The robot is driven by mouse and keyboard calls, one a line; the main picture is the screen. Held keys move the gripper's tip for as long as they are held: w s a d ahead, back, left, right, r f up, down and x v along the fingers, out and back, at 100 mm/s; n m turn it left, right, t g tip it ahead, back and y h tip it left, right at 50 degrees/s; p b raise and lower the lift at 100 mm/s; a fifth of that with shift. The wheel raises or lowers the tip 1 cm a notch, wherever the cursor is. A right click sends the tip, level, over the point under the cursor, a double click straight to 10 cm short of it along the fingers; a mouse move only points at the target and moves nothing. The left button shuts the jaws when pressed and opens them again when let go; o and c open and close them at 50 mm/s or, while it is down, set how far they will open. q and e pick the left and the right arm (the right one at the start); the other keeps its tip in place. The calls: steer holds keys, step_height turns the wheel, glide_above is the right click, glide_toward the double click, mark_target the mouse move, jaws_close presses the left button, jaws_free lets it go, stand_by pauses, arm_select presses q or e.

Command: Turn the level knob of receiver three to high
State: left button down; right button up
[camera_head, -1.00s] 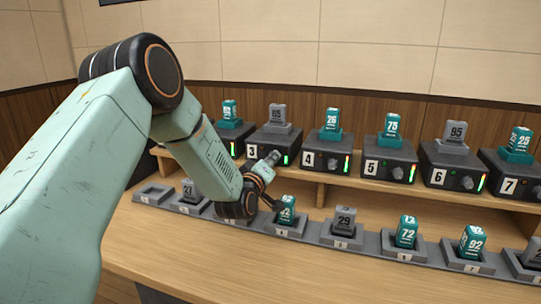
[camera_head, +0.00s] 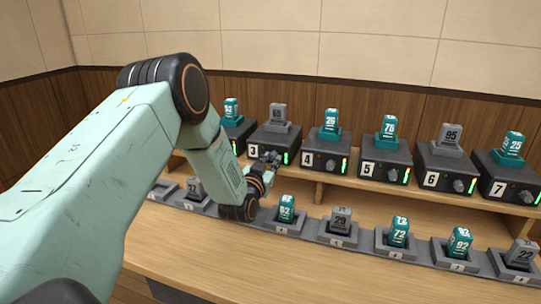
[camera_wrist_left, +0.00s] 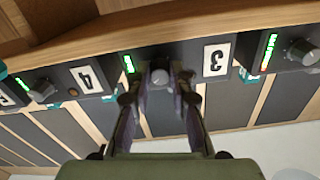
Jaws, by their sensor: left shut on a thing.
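Receiver three (camera_head: 268,138) is a dark box on the shelf with a "3" label, a green level light and a grey transmitter marked 65 on top. In the left wrist view, upside down, its front (camera_wrist_left: 190,58) shows the round grey level knob (camera_wrist_left: 160,76) between the label and the light. My left gripper (camera_wrist_left: 160,82) is shut on that knob, one finger on each side. In the head view my left gripper (camera_head: 268,163) hides the knob. The level light shows green only, with no yellow or red. My right gripper is not in view.
More receivers line the shelf. Below, a row of numbered charging cradles (camera_head: 335,228) holds grey and teal transmitters, beneath my left wrist. The wooden desk front (camera_head: 300,275) is clear.

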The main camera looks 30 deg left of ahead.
arm_select(q)
steer(key=m+p, duration=0.2)
steer(key=m, duration=0.1)
steer(key=shift+s+m, duration=0.1)
steer(key=shift+m, duration=0.3)
steer(key=m+p, duration=0.3)
steer(key=m, duration=0.1)
steer(key=shift+m, duration=0.3)
steer(key=m+p, duration=0.2)
steer(key=m, duration=0.2)
steer(key=shift+a+m+p, duration=0.1)
steer(key=shift+m+p, duration=0.9)
steer(key=shift+m, duration=1.1)
steer(key=c, duration=1.2)
jaws_free()
steer(key=shift+r, duration=0.1)
